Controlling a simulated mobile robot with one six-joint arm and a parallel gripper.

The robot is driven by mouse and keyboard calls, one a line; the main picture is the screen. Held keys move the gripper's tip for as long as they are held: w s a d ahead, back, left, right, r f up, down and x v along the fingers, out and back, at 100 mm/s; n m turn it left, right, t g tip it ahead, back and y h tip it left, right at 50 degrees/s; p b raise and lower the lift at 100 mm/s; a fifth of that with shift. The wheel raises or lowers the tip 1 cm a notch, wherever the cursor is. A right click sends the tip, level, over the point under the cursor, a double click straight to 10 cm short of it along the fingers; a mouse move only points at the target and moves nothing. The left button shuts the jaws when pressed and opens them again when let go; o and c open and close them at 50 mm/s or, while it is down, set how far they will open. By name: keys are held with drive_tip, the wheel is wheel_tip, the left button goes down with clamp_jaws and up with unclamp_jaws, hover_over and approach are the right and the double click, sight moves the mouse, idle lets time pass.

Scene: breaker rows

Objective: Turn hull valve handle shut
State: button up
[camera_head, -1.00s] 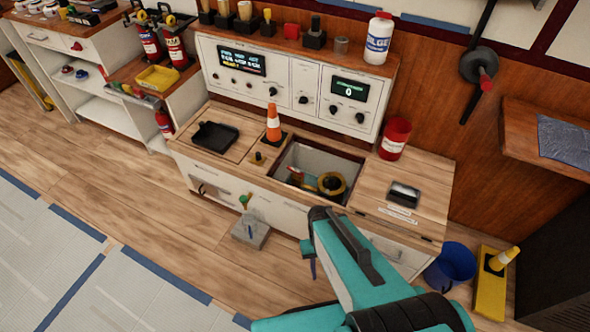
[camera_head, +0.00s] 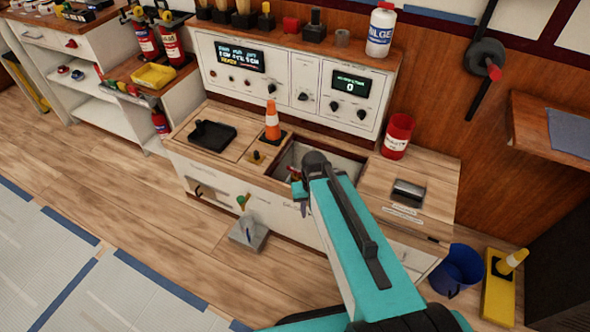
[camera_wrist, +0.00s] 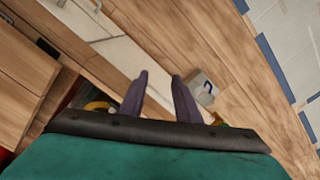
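My gripper (camera_wrist: 159,84) shows in the wrist view with its two dark fingers apart and nothing between them. In the head view my arm hides most of it, above the front edge of the open well. The well (camera_head: 288,160) in the counter holds a red part (camera_head: 294,176), partly hidden. In the wrist view a yellow curved part (camera_wrist: 97,106) shows in the dark opening left of the fingers. I cannot tell which part is the hull valve handle. A grey block (camera_head: 248,236) stands on the floor, below a green and yellow knob (camera_head: 243,201); it also shows right of the fingers (camera_wrist: 201,88).
An orange cone (camera_head: 272,122) and a black tray (camera_head: 211,136) stand on the counter left of the well. A red can (camera_head: 397,137) and a meter (camera_head: 408,193) are to its right. A blue bucket (camera_head: 456,270) stands on the floor. Floor at left is clear.

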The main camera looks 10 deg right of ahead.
sight(295, 170)
drive_tip(key=w+r+n, duration=0.2)
drive_tip(key=w+n, duration=0.7)
drive_tip(key=w, duration=2.1)
drive_tip(key=shift+n, duration=0.3)
drive_tip(key=shift+w+f, duration=0.1)
wheel_tip(295, 170, down, 14)
drive_tip(key=shift+r, duration=0.2)
clamp_jaws()
